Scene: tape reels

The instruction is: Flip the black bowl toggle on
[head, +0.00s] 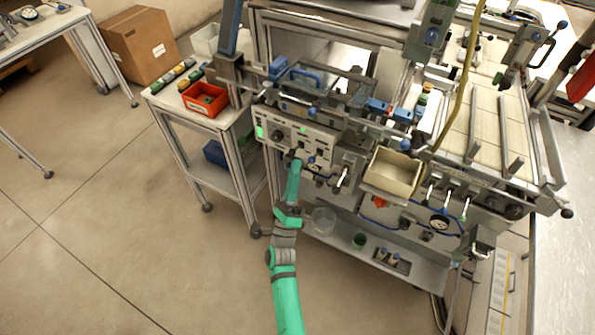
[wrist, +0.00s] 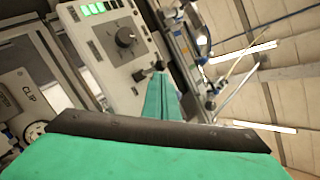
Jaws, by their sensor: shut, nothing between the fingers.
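The pale control panel (head: 262,117) is on the front of the machine, and it fills the upper left of the wrist view (wrist: 90,50). A small black toggle tip (wrist: 159,65) shows at the panel's lower edge, right at the end of my fingers. I cannot tell whether they touch or which way the toggle is thrown. My green gripper (wrist: 162,90) is shut and empty, its fingers pressed together and pointing at the panel. In the head view my gripper (head: 296,165) reaches up to the panel's lower edge and hides part of it.
A round black dial (wrist: 125,38) and lit green displays (wrist: 92,9) are on the panel. A beige bin (head: 393,172) and levers are to the right. A red tray (head: 205,99) sits on a side cart to the left. Open floor lies at the lower left.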

